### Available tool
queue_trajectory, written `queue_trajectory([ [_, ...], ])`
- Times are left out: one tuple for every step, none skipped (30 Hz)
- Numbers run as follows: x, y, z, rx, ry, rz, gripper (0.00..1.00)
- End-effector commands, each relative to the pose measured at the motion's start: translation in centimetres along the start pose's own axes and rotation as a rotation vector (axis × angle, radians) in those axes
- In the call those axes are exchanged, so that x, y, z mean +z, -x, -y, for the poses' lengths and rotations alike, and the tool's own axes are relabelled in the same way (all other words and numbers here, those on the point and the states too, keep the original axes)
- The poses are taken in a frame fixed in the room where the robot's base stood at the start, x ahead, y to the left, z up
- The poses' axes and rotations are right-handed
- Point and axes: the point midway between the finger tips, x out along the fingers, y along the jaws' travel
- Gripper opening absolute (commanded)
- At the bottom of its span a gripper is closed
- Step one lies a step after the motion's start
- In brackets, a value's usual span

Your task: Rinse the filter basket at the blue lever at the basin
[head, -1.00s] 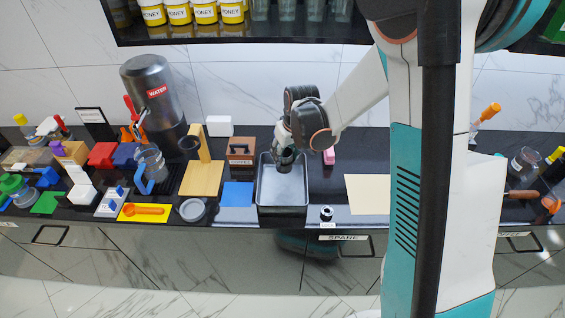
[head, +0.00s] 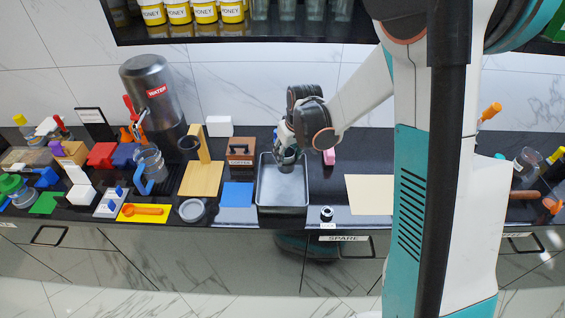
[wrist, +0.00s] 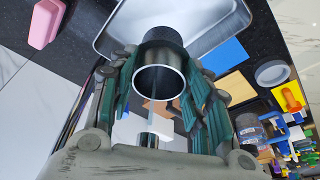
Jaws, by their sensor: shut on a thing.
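My gripper (head: 286,150) is over the back part of the grey metal basin (head: 284,207). In the wrist view my gripper (wrist: 160,95) has its fingers on both sides of a dark cylinder with a bright metal rim, the filter basket (wrist: 161,68), and is shut on it. The basket's round opening faces the wrist camera, and a pale streak shows in front of it. A chrome piece (wrist: 149,139) shows below the basket between the fingers. The blue lever cannot be made out clearly; my gripper and arm cover the area behind the basin.
A blue mat (head: 238,195) and a brown COFFEE box (head: 240,151) are left of the basin. A pink block (head: 329,156) and a small dark round piece (head: 327,213) are right of it. A cream mat (head: 370,194) lies bare farther right.

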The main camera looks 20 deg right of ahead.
Motion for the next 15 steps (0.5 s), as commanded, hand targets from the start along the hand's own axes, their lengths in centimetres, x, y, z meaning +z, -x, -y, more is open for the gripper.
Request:
queue_trajectory([
  [0.0,0.0,0.0,0.0,0.0,0.0,0.06],
  [0.1,0.0,0.1,0.0,0.0,0.0,0.06],
  [0.2,0.1,0.1,0.0,0.0,0.0,0.06],
  [0.4,0.1,0.2,0.0,0.0,0.0,0.06],
  [0.6,0.2,0.3,0.0,0.0,0.0,0.06],
  [0.8,0.2,0.4,0.0,0.001,0.0,0.06],
  [1.0,0.3,0.5,0.0,0.001,0.0,0.06],
  [1.2,0.3,0.6,0.0,0.001,0.0,0.06],
  [1.5,0.4,0.7,0.0,0.001,0.0,0.06],
  [1.7,0.5,0.8,0.0,0.001,0.0,0.06],
  [1.9,0.6,0.8,0.0,0.001,0.0,0.06],
  [2.1,0.6,0.9,0.0,0.001,0.0,0.06],
  [2.3,0.7,1.0,0.0,0.001,0.0,0.06],
  [2.5,0.7,1.1,0.0,0.001,0.0,0.06],
  [2.8,0.8,1.2,0.0,0.001,0.0,0.06],
])
